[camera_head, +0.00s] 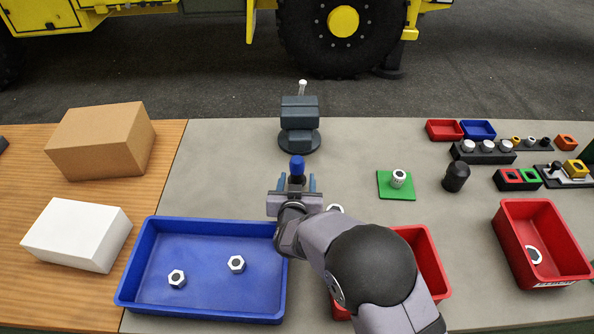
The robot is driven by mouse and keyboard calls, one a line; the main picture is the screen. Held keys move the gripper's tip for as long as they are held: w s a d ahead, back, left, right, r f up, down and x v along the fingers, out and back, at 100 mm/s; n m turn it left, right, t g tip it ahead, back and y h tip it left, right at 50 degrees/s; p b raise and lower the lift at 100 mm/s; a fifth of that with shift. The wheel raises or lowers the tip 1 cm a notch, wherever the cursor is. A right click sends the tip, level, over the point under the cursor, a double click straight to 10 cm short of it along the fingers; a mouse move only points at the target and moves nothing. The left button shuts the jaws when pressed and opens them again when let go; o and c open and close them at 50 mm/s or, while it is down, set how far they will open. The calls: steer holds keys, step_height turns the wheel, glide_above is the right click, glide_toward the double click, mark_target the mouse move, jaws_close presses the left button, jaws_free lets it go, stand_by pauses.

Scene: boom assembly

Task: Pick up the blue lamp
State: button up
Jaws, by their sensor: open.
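My gripper (297,182) reaches over the table from the lower right. Its two blue-grey fingers are apart, one on each side of the lamp's lower part as seen from here. The lamp's top shows beyond the fingertips.
A blue tray (150,270) with two hex nuts lies at lower left. A red bin (430,265) is partly hidden by my arm. Another red bin (510,235) stands right. A green plate (383,190) and a black knob (455,178) stand right of the lamp. Boxes lie left.

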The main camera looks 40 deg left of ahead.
mark_target(297, 177)
steer(key=shift+s+f+p+x, duration=0.15)
steer(key=shift+p+x, duration=0.35)
steer(key=shift+x, duration=0.8)
steer(key=shift+s+f+p+x, duration=0.15)
steer(key=shift+p+x, duration=0.35)
steer(key=shift+x, duration=0.8)
steer(key=shift+w, duration=0.1)
steer(key=shift+a+r, duration=0.1)
jaws_close()
